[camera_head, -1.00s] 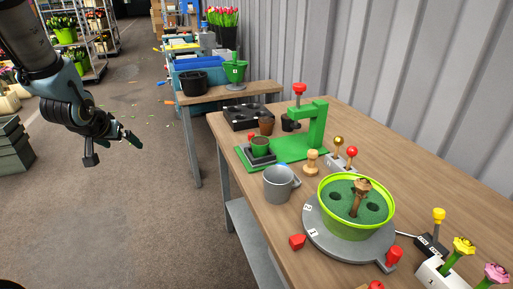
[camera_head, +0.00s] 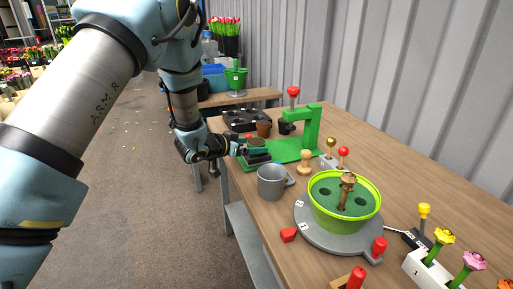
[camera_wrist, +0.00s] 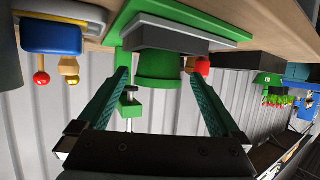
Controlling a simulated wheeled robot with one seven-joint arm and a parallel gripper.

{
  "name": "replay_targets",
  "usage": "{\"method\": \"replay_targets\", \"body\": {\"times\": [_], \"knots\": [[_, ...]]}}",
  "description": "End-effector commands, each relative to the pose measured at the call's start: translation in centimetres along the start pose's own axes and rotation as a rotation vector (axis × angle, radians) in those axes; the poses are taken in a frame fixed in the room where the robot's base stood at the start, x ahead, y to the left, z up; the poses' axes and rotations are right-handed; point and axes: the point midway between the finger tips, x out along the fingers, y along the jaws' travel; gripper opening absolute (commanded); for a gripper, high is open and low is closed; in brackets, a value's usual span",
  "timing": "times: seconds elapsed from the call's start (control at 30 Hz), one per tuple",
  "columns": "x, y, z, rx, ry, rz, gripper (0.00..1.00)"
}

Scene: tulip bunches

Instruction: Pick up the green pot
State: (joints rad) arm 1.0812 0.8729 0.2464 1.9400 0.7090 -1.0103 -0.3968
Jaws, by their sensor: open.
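A small dark green pot (camera_head: 257,141) stands on a dark block at the near end of the green press on the table. My gripper (camera_head: 242,149) is at the press's left end, close beside the pot and partly covering it. In the wrist view, which looks upside down, the pot (camera_wrist: 157,69) shows between the two teal fingers of my gripper (camera_wrist: 157,80). The fingers are open and spread wider than the pot. I see a gap on each side; whether the pot is fully between the tips is hard to tell.
The green press (camera_head: 311,130) with a red knob rises right of the pot. A grey mug (camera_head: 271,183), a wooden stamp (camera_head: 305,162) and a lime planter (camera_head: 344,222) on a grey turntable stand nearer. A brown pot (camera_head: 264,128) and black tray (camera_head: 240,120) are behind.

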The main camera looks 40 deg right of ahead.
Motion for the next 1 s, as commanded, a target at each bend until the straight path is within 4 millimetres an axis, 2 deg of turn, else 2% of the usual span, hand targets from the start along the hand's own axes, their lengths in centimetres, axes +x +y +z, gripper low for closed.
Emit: {"method": "replay_targets", "body": {"times": [0.13, 0.4, 0.7, 0.77, 1.0], "knots": [[1.1, 0.1, -0.4, 0.001, -0.001, 0.0, 1.0], [4.8, 0.2, -0.8, 0.0, -0.001, -0.002, 1.0], [5.4, 0.2, -0.7, -0.001, -0.001, -0.002, 1.0], [5.4, 0.2, -0.7, -0.001, -0.001, -0.003, 0.95], [5.4, 0.2, -0.7, -0.001, -0.001, -0.003, 0.69]]}}
